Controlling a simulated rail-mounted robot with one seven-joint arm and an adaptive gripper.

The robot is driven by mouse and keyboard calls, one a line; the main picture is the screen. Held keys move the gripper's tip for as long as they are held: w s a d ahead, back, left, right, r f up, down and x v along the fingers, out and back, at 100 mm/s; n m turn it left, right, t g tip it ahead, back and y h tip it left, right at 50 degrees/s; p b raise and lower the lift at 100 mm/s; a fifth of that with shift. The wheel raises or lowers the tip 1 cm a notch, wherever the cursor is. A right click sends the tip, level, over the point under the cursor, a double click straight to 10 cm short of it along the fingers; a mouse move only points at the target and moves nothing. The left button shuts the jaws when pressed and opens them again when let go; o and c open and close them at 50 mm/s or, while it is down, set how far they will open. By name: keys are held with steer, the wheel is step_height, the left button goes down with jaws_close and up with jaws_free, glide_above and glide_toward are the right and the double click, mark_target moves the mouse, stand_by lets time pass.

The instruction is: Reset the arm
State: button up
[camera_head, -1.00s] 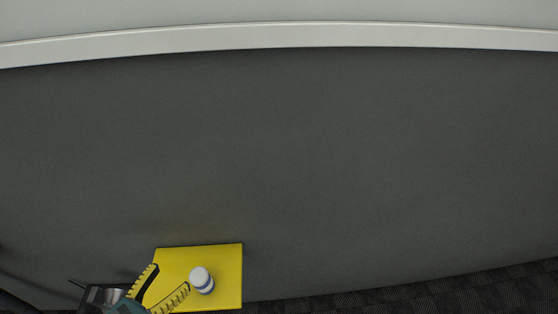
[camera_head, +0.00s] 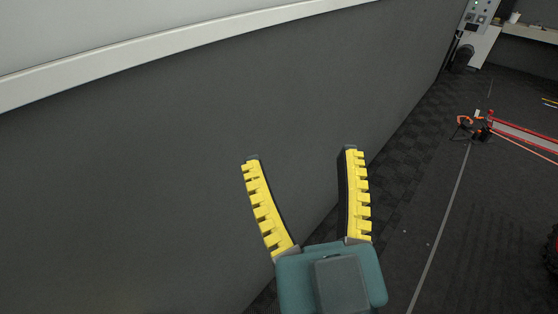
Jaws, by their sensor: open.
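My gripper (camera_head: 301,158) shows at the lower middle, pointing up in the picture. Its two yellow ribbed fingers are spread wide apart with nothing between them. The teal and grey body of the gripper is at the bottom edge. Only dark grey wall shows behind the gap between the fingers, and the gripper touches nothing that I can see.
A dark grey wall (camera_head: 120,190) with a white ledge (camera_head: 180,48) fills the left. Dark carpet (camera_head: 400,165) runs along its foot. A red and orange piece of equipment (camera_head: 490,126) stands at the right. A white counter (camera_head: 530,33) is at the far right. The floor between is clear.

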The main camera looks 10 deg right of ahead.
steer(key=shift+a, duration=0.1)
step_height(320, 180, up, 17)
steer(key=p, duration=1.7)
steer(key=shift+f, duration=0.1)
